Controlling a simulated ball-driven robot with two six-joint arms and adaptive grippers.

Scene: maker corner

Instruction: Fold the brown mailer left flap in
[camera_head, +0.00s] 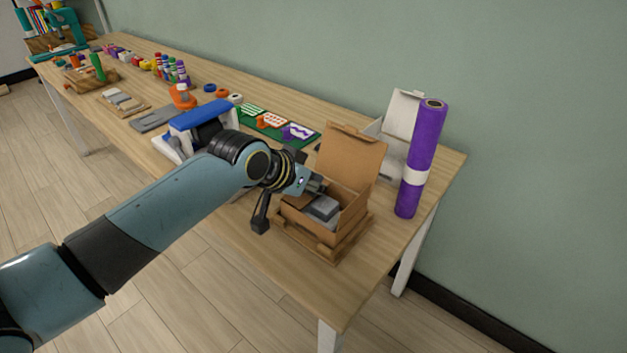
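The brown mailer (345,228) is an open cardboard box near the right end of the workbench. Its lid (350,160) stands upright at the back. A grey block-like thing (323,208) lies inside. My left gripper (314,187) is at the box's left side, over or against its left edge; I cannot tell whether it touches. A black part (261,213) hangs down from my wrist area, left of the box. My wrist and gripper hide most of the left side, so the left flap is not clearly seen. My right gripper is not in view.
The mailer sits on a low wooden base (335,256). A purple roll (424,150) stands upright to its right, with a white open box (402,113) behind. A blue-and-white device (205,115) and a green mat with cards (278,124) are left. The front right tabletop is clear.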

